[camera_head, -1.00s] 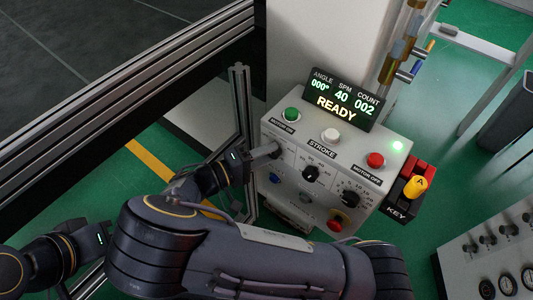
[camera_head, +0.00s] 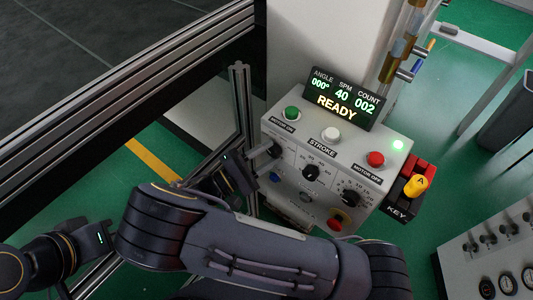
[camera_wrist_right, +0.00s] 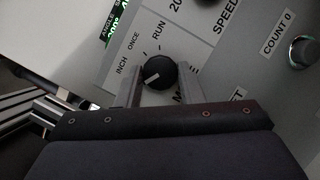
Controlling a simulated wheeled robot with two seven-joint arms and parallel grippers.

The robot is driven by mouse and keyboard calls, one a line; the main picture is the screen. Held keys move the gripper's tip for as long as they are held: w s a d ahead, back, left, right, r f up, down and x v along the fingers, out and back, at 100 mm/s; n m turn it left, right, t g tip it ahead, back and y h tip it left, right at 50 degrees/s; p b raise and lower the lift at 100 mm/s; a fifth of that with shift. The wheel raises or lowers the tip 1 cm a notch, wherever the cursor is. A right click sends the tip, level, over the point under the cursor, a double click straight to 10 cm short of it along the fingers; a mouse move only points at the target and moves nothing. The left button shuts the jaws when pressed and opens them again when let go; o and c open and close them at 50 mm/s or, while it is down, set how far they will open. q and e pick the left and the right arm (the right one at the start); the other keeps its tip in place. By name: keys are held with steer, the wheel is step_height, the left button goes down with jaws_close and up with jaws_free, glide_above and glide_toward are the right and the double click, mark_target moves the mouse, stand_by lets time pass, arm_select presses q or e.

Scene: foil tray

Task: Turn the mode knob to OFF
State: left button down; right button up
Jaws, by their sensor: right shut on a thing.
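The mode knob (camera_wrist_right: 159,72) is a round black knob with a white pointer line on the panel of the white control box (camera_head: 300,160). In the wrist view, the fingers of my right gripper (camera_wrist_right: 161,88) stand on either side of it, shut on it. The pointer slants left and a little down. The labels INCH, ONCE and RUN show around it; no OFF label is visible, and the gripper covers the area below. In the head view my right gripper (camera_head: 262,152) reaches the panel's left side and hides the knob. My left gripper (camera_head: 104,236) is at lower left, its fingers unclear.
The box carries a green button (camera_head: 291,113), a white button (camera_head: 330,134), a red button (camera_head: 375,159), other knobs and a red stop button (camera_head: 336,223). The display (camera_head: 340,98) reads READY. A metal post (camera_head: 241,120) stands close left of my right gripper.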

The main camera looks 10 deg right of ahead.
stand_by(0.4)
steer(key=o, duration=1)
steer(key=b+v, duration=0.2)
steer(key=v, duration=0.6)
steer(key=shift+d, duration=0.1)
